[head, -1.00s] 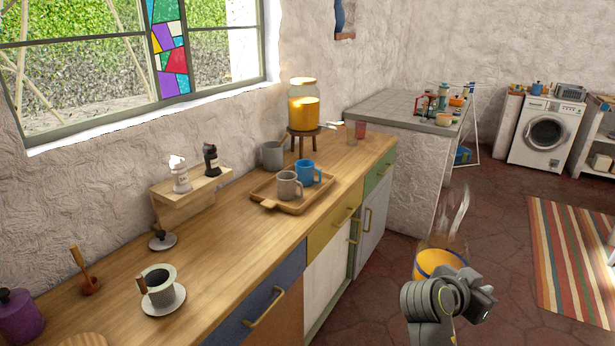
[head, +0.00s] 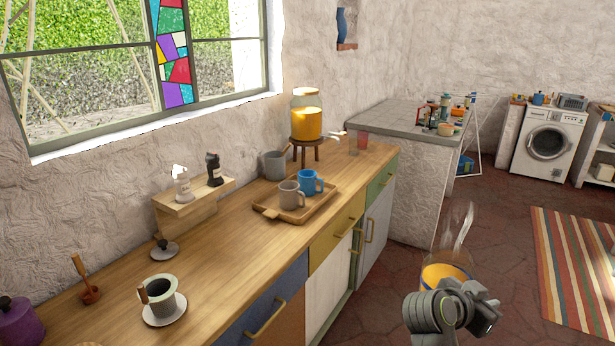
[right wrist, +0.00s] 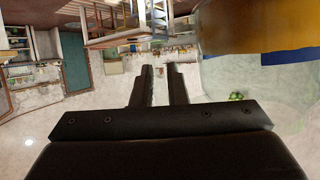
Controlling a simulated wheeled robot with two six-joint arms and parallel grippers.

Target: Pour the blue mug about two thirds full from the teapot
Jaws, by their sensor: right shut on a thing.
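The blue mug (head: 311,182) stands upright on the wooden tray (head: 268,212) on the counter, just behind a grey-beige mug (head: 290,195). I cannot see inside it. The glass teapot (head: 447,272), with amber liquid low in it and a clear upper part, is at the lower right of the head view, over the floor to the right of the counter. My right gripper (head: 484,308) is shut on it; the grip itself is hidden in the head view. In the right wrist view the amber vessel (right wrist: 250,28) shows at upper right, beyond the fingers. My left gripper is out of view.
A drink dispenser (head: 306,120) on a wooden stand and a grey jug (head: 274,164) stand behind the tray. A cup on a saucer (head: 160,298) and a purple jar (head: 18,322) stand nearer. The counter between cup and tray is clear.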

